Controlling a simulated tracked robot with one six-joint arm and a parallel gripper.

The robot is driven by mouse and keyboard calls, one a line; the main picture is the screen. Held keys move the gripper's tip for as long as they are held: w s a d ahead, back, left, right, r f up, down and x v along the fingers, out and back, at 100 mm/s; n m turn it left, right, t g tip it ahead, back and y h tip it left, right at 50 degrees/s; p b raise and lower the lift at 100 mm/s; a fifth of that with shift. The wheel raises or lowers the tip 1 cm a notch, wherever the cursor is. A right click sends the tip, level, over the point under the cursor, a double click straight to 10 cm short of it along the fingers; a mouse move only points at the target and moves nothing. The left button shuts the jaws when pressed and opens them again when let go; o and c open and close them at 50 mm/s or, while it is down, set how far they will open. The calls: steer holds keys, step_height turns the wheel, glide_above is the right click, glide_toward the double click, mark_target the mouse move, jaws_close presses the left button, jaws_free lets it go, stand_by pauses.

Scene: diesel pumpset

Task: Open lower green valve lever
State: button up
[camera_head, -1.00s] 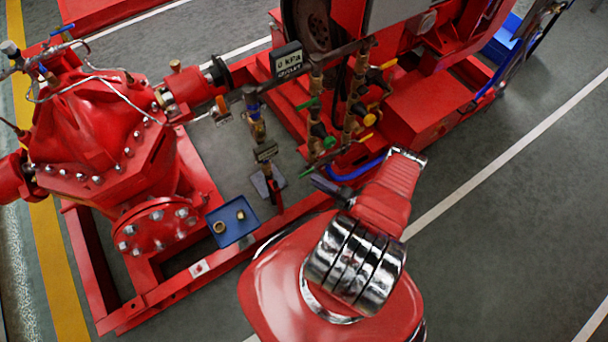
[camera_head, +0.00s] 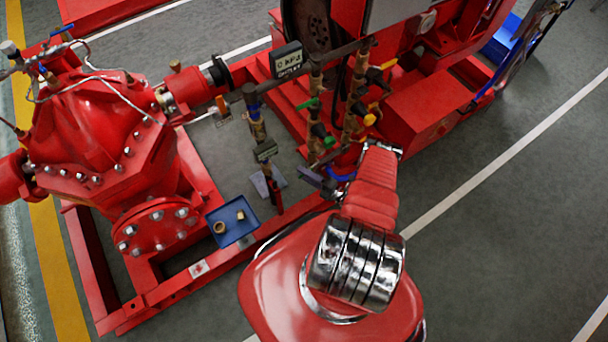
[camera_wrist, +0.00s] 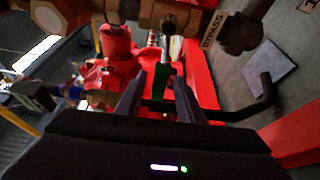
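The lower green valve lever (camera_head: 329,141) shows on the brass pipework in the head view, with an upper green lever (camera_head: 308,104) above it. In the wrist view a green lever (camera_wrist: 161,78) stands upright between the two dark fingers of my gripper (camera_wrist: 158,95). The fingers are apart, with a gap visible on each side of the lever. I cannot tell how deep the lever sits between them. In the head view my gripper (camera_head: 318,181) is a dark shape just below the lower green lever; its fingertips are hard to make out.
Yellow levers (camera_head: 378,106) sit on the pipe to the right. A brass pipe with a BYPASS label (camera_wrist: 213,30) crosses the top of the wrist view. A blue tray (camera_head: 232,220) with small brass parts lies at left. Grey floor (camera_head: 490,235) is clear at right.

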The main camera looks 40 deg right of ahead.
jaws_close()
stand_by(0.4)
steer(key=shift+a, duration=0.15)
